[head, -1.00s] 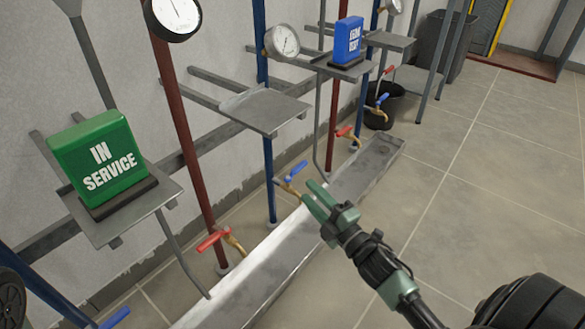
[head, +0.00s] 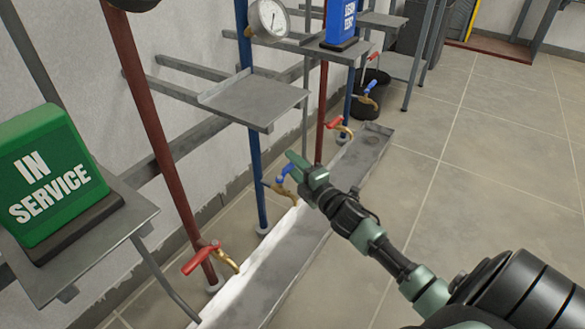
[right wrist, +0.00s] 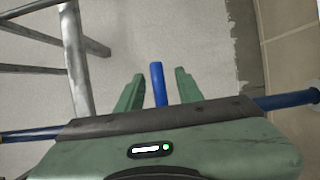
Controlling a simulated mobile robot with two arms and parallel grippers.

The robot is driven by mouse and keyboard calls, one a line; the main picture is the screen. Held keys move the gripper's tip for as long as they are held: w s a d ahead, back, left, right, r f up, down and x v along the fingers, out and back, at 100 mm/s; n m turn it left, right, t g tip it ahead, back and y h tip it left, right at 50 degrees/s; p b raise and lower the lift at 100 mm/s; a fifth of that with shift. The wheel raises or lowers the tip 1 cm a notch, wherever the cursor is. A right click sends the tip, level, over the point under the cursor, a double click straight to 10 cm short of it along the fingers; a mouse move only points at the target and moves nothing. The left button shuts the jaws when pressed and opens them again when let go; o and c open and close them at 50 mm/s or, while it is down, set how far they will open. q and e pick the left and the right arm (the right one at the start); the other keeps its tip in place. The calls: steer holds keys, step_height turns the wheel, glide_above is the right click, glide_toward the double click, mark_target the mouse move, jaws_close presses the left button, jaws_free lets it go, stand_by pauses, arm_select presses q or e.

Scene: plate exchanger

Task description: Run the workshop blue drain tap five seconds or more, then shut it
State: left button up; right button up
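A blue-handled brass tap (head: 282,178) sits low on the middle blue pipe (head: 256,165), above a long metal trough (head: 285,270). My right gripper (head: 291,162) is at this tap and partly covers it. In the right wrist view the blue handle (right wrist: 158,84) stands between the two open green fingers, with a gap on each side. I see no water stream at its spout, though the spout is small here. My left gripper is not in view.
A red-handled tap (head: 208,258) is at the near left, another red tap (head: 340,125) and a blue tap (head: 369,92) farther back. A green IN SERVICE sign (head: 48,175) and a blue sign (head: 340,22) stand on shelves. The tiled floor on the right is clear.

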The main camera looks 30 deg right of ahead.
steer(key=shift+w, duration=0.15)
jaws_close()
stand_by(1.4)
